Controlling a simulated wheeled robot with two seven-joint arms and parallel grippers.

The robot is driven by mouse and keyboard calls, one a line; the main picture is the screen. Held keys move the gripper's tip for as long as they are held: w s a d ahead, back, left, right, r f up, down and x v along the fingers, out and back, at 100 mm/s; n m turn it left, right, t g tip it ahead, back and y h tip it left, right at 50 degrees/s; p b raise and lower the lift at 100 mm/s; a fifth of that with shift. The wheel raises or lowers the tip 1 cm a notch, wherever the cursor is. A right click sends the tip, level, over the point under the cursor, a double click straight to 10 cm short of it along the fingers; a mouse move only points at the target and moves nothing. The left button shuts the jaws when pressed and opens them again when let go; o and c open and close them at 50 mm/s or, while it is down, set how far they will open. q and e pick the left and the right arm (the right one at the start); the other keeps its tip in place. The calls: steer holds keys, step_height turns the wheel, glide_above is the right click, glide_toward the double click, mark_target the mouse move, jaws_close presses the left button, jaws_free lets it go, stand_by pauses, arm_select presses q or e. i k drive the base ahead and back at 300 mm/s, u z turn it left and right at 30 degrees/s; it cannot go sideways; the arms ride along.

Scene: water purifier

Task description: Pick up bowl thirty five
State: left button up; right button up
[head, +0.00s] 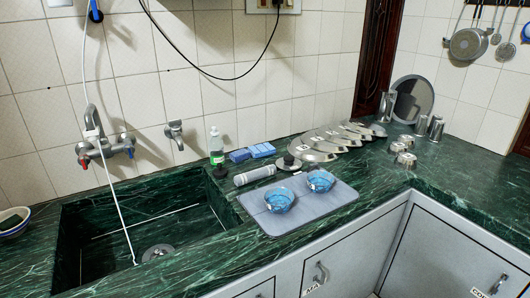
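Two translucent blue bowls stand upright on a grey mat (338,199) at the counter's front edge. The left bowl (279,200) is nearer the sink, and the right bowl (320,181) is a little farther back. A third bowl (13,222), white with a blue rim, is partly cut off at the left picture edge. No number shows on any bowl, so I cannot tell which is bowl thirty five. Neither of my grippers is in view.
A green marble sink (95,240) lies left of the mat. Behind the mat are a grey roll (255,175), a soap bottle (216,147), blue sponges (262,150) and a row of metal lids (322,143). Steel cups (405,160) stand right. The right front counter (470,180) is clear.

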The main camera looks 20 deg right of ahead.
mark_target(319, 181)
steer(key=z, duration=1.1)
